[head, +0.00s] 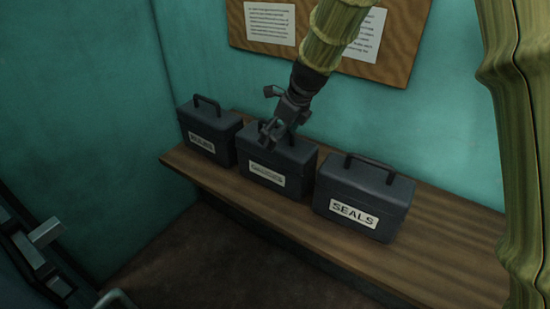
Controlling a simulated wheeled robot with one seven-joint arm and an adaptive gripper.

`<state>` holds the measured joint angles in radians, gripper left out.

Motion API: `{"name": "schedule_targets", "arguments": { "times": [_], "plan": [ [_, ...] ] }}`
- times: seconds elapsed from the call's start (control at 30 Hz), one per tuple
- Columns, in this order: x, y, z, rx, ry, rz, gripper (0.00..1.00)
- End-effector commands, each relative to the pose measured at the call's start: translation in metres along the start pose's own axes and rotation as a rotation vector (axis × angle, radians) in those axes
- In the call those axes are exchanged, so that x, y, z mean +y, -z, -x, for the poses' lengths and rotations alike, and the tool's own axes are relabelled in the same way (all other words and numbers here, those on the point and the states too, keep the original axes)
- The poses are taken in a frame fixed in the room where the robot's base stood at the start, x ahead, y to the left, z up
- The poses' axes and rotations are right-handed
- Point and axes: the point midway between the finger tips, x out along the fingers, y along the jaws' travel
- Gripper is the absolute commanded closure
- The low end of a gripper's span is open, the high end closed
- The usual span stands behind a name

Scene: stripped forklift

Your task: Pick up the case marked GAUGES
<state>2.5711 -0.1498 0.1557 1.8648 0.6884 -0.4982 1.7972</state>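Three dark grey cases with top handles stand upright in a row on a wooden bench. The right case (363,198) has a white label reading SEALS. The middle case (278,170) has a label too blurred to read for sure, and so does the left case (209,134). I cannot make out the word GAUGES on either. My gripper (276,132) points down at the top of the middle case, by its handle. It covers most of that handle. Whether the fingers are around the handle, touching it or apart cannot be told.
The wooden bench (430,258) runs along a teal wall (444,135), with bare room right of the SEALS case. A board with papers (408,50) hangs above. Dark metal parts (30,245) stand at the lower left. The cases stand close together.

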Motion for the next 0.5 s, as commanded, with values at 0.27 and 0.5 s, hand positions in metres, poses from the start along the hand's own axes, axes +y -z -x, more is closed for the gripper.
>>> {"name": "schedule_targets", "arguments": {
  "times": [0.27, 0.5],
  "plan": [
    [0.0, 0.001, -0.025, 0.0, -0.001, 0.0, 0.0],
    [0.0, 0.001, -0.029, 0.0, 0.0, 0.0, 0.0]
  ]
}}
